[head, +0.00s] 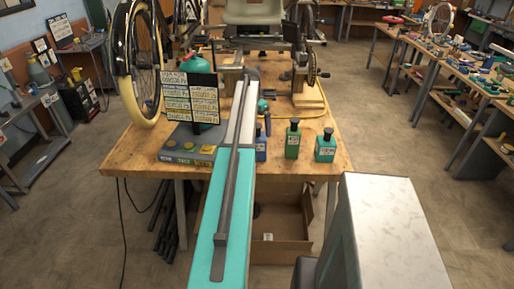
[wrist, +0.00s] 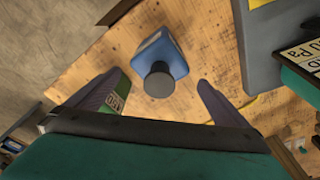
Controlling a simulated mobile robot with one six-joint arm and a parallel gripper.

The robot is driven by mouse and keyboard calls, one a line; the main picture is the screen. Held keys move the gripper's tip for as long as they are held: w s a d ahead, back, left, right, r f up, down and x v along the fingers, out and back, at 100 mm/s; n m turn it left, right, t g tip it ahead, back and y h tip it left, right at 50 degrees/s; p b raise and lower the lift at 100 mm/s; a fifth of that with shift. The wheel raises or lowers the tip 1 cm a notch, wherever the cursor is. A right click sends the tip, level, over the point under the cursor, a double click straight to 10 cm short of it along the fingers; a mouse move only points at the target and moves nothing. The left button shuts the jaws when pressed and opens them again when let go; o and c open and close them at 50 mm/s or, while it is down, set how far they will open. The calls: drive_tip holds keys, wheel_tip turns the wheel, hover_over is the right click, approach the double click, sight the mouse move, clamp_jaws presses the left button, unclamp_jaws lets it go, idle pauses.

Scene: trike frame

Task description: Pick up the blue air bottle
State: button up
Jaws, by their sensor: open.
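The blue air bottle (wrist: 177,45) stands on the wooden table in the wrist view, its round dark cap (wrist: 159,82) facing the camera. In the head view the blue bottle (head: 261,146) is partly hidden by my arm. My gripper (wrist: 160,88) is open, with one finger on each side of the bottle's cap in the picture. A gap shows between the bottle and each finger. The height between fingertips and bottle is hard to tell.
A tall green bottle (head: 292,142) and a short green bottle (head: 326,149) stand right of the blue one. A label board (head: 190,98) and a grey box with yellow buttons (head: 187,146) are on the left. An open carton (head: 285,215) lies below the table.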

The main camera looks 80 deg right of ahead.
sight(257, 134)
drive_tip(key=shift+a+f+p, duration=0.1)
drive_tip(key=shift+f+p, duration=0.55)
drive_tip(key=shift+f, duration=0.05)
drive_tip(key=shift+s+d+f+p, duration=0.1)
drive_tip(key=shift+f+p, duration=0.25)
drive_tip(key=shift+f, duration=0.6)
drive_tip(key=shift+s+d+f+p, duration=0.1)
drive_tip(key=shift+f+p, duration=0.25)
drive_tip(key=shift+f, duration=0.6)
drive_tip(key=c, duration=1.4)
